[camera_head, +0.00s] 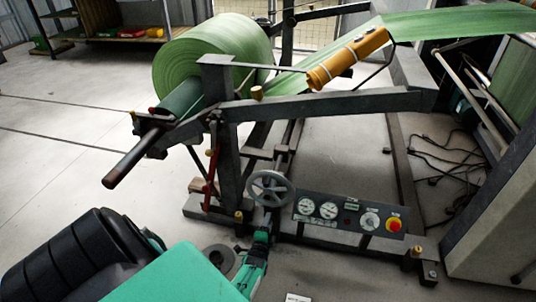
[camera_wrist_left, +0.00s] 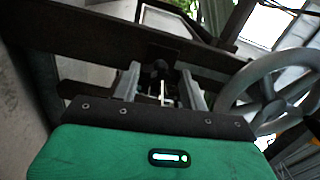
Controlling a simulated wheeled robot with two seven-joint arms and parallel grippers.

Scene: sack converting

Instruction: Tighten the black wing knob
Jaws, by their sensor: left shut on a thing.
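The black wing knob (camera_wrist_left: 160,68) shows as a small dark shape between the two grey fingers of my left gripper (camera_wrist_left: 162,82) in the left wrist view. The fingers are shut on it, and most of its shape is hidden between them. In the head view my left gripper (camera_head: 263,236) reaches the machine's front frame just below the grey handwheel (camera_head: 271,189). The knob cannot be made out there. My right gripper is in neither view.
The handwheel also stands close on the right in the left wrist view (camera_wrist_left: 262,92). A control panel (camera_head: 348,214) with gauges and a red button lies right of the gripper. A green roll (camera_head: 205,58) sits on the stand above. Cables (camera_head: 450,160) lie on the floor at right.

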